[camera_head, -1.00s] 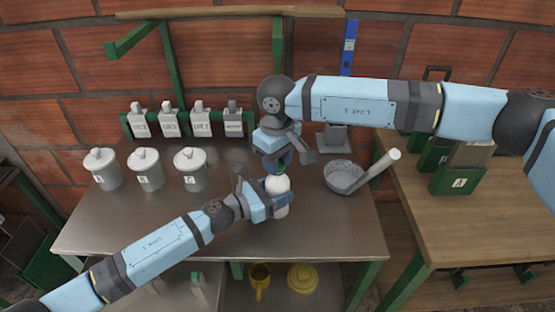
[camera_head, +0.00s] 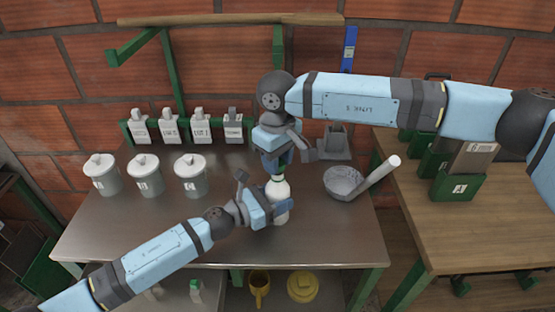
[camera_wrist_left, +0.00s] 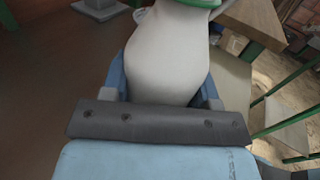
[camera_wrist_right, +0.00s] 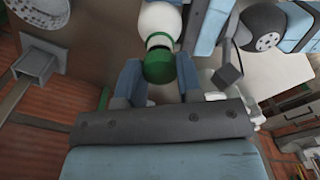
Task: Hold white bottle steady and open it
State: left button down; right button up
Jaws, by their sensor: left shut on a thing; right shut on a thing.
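The white bottle (camera_head: 278,187) stands upright above the steel table in the head view. My left gripper (camera_head: 280,206) is shut around its body from the left. The left wrist view shows the white body (camera_wrist_left: 168,50) between the fingers, with green at its top edge. My right gripper (camera_head: 277,163) is above the bottle, shut on the green cap (camera_wrist_right: 159,68). In the right wrist view the cap sits between the fingers, and the white neck and a green ring show beyond it. I cannot tell whether the cap is loose. The bottle's base is partly hidden by my left gripper.
Three lidded grey canisters (camera_head: 146,174) stand on the left of the steel table (camera_head: 130,228). Several white labelled bottles (camera_head: 169,127) are in a rack behind. A grey bowl (camera_head: 343,181) with a pale handle is right of the bottle. A wooden table (camera_head: 480,220) stands farther right.

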jog(key=shift+r, duration=2)
pick_arm(q)
jog(key=shift+c, duration=1.4)
grip_release()
